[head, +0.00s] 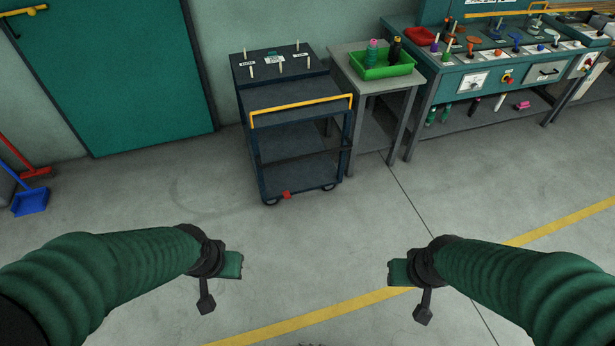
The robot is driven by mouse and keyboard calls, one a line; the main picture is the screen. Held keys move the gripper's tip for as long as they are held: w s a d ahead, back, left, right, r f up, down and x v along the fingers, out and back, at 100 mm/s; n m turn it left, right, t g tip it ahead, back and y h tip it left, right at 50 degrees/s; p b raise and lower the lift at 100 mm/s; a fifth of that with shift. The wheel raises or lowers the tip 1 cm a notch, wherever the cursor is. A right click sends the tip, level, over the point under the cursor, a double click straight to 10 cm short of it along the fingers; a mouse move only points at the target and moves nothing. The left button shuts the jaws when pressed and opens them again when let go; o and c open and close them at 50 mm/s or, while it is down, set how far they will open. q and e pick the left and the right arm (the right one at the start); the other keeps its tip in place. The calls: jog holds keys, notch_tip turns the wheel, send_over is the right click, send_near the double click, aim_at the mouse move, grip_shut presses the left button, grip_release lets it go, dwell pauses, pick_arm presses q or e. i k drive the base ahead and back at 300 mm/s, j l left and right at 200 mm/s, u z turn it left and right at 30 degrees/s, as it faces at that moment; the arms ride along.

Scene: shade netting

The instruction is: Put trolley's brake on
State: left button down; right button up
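The trolley (287,92) is dark blue with a yellow push handle (301,109) and stands against the wall, ahead of me and a little left of centre. A small red part (286,195), which looks like the brake pedal, sits low at its front edge by the wheels. I cannot tell its position. My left gripper (231,265) is in front of the trolley on the left, well apart from it. My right gripper (399,272) is to the right, also apart from it. Neither touches anything; whether their fingers are open is not clear.
A grey side table (357,80) with a green tray (379,70) of spools stands right of the trolley. A teal workbench (461,80) with tools is further right. A blue dustpan (30,201) and red broom (34,172) are at left. The floor before the trolley is clear.

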aim_at(287, 151)
jog(key=i+z, duration=0.35)
jog(key=i, duration=1.15)
